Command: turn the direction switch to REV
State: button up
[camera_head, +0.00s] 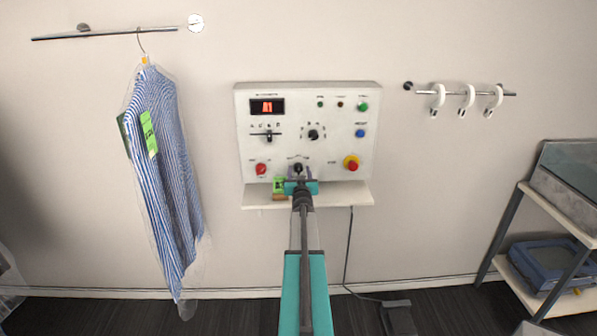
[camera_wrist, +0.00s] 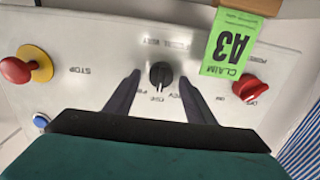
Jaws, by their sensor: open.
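The direction switch is a small black knob (camera_wrist: 160,74) on the white control panel (camera_head: 350,100); it shows low on the panel in the head view (camera_head: 298,168). In the upside-down wrist view, small labels sit around it, too blurred to read surely, and I cannot tell its exact setting. My gripper (camera_wrist: 160,77) is open, its two dark fingers on either side of the knob with gaps visible. In the head view my gripper (camera_head: 299,180) is in front of the lower panel and hides part of the knob's surroundings.
A red knob (camera_wrist: 250,88) and a green A3 claim tag (camera_wrist: 229,45) are close beside the switch. The red stop button (camera_head: 351,163) is to its right in the head view. A shelf (camera_head: 345,195) juts out below. A bagged striped shirt (camera_head: 160,170) hangs left.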

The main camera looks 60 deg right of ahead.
jog(key=shift+w+d, duration=0.15)
jog(key=shift+d, duration=0.05)
jog(key=c, duration=1)
jog(key=shift+a, duration=0.25)
jog(key=shift+d, duration=0.2)
